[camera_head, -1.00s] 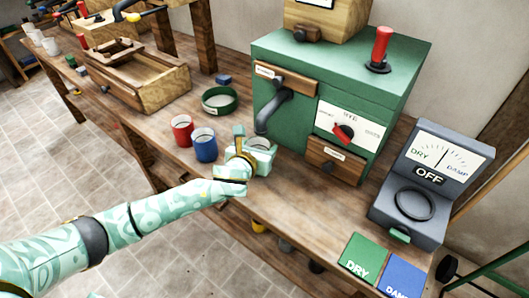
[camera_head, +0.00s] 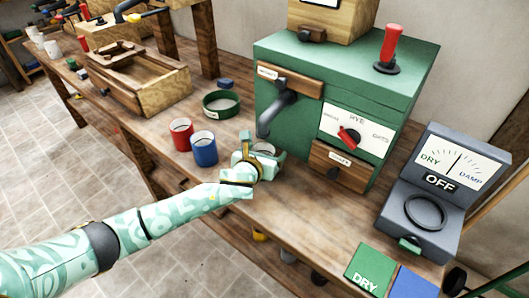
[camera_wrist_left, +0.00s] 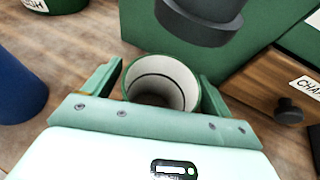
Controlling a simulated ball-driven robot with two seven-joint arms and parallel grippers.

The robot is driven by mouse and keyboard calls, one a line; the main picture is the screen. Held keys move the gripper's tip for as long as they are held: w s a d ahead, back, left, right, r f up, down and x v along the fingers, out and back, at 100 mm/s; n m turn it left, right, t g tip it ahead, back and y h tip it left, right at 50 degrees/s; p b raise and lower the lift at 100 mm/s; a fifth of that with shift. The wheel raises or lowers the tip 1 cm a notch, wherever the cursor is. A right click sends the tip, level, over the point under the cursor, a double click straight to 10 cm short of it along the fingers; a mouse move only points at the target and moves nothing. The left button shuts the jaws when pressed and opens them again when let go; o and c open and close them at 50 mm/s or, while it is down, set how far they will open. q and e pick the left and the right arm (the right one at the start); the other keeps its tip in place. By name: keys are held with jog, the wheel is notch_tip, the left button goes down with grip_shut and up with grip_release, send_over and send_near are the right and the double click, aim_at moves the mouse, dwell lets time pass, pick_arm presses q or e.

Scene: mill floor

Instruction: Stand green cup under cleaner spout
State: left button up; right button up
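The green cup (camera_head: 264,149) is upright by the bench top, just in front of the green cleaner's spout. Its pale inside shows in the left wrist view (camera_wrist_left: 163,80). My left gripper (camera_head: 260,158) has a finger on each side of the cup and appears closed on it; the fingers hide most of its outside. The dark spout (camera_head: 281,103) bends down from the green cleaner (camera_head: 290,130). In the left wrist view the spout's end (camera_wrist_left: 205,20) appears above and right of the cup's mouth. I cannot tell whether the cup's base touches the bench. My right gripper is out of view.
A red cup (camera_head: 181,137) and a blue cup (camera_head: 204,152) stand left of my gripper. A green ring-shaped dish (camera_head: 220,105) is behind them. A drawer (camera_head: 335,165) and a grey meter (camera_head: 425,210) are to the right. Bare bench (camera_head: 310,215) lies in front.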

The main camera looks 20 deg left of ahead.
pick_arm(q)
jog(key=shift+r, duration=0.15)
jog(key=shift+s+r, duration=0.2)
jog(key=shift+s, duration=0.1)
jog(key=p+v, duration=0.5)
jog(key=v, duration=0.6)
jog(key=shift+s, duration=0.25)
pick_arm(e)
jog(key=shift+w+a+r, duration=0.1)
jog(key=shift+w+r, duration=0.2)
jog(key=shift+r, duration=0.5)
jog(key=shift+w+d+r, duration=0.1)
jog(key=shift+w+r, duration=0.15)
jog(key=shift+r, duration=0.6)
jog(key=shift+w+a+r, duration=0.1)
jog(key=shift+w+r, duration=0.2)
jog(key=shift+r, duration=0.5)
